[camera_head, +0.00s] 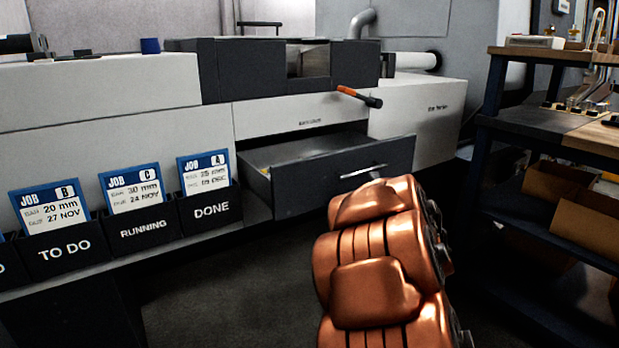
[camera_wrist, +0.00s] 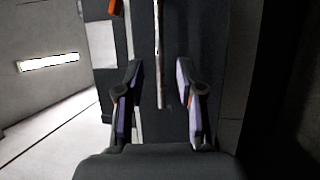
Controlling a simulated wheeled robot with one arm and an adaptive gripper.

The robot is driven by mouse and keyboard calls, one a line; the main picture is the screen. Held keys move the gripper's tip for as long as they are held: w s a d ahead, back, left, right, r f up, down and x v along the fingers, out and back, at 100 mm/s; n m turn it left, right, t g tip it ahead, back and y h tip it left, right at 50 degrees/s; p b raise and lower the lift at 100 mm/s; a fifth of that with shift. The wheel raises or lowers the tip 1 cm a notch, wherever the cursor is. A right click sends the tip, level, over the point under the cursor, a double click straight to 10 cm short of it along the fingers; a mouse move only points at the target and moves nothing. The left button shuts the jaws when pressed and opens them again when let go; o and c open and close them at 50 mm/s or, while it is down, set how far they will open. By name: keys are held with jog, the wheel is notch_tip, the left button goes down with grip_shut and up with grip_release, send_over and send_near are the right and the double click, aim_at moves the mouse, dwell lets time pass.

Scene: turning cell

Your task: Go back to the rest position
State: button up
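My gripper (camera_wrist: 159,72) shows in the wrist view with its two fingers spread apart and nothing held. The metal bar handle (camera_wrist: 158,50) of a dark drawer runs between the fingers in that picture; neither finger touches it, and how far off it is I cannot tell. In the head view my copper-coloured arm reaches toward the drawer (camera_head: 300,187), which stands pulled out of the machine. Its handle (camera_head: 362,171) shows just beyond my arm. My gripper is hidden behind the arm there.
An orange-and-black lever (camera_head: 358,96) sticks out above the drawer. Card holders marked TO DO (camera_head: 68,251), RUNNING (camera_head: 143,228) and DONE (camera_head: 211,209) line the left, each with a job card. A shelved workbench (camera_head: 560,134) stands at right. Dark floor (camera_head: 230,285) is clear left of my arm.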

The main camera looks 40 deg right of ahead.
jog(key=s+a+r+m+g+y+p, duration=0.1)
jog(key=s+a+r+m+g+p, duration=0.2)
jog(key=a+p, duration=0.35)
jog(key=s+a+r+m+g+y+p, duration=0.1)
jog(key=s+a+r+m+g+p, duration=0.1)
jog(key=a+m+g+p, duration=0.35)
jog(key=s+a+r+m+g+y+p, duration=0.1)
jog(key=s+a+r+m+g+p, duration=0.15)
jog(key=a+p, duration=0.5)
jog(key=s+a+r+g+y+p, duration=0.1)
jog(key=s+a+r+g+p, duration=0.2)
jog(key=s+a, duration=0.4)
jog(key=s+a+r+m+g+y+p, duration=0.1)
jog(key=s+a+r+g+y+p, duration=0.1)
jog(key=s+a+p, duration=0.3)
jog(key=s+a+r+g+y+p, duration=0.2)
jog(key=s+a+r+g+p, duration=0.2)
jog(key=s+a, duration=0.4)
jog(key=s, duration=0.4)
jog(key=shift+a+r+p, duration=0.15)
jog(key=shift+a+p, duration=0.2)
jog(key=shift+a, duration=0.05)
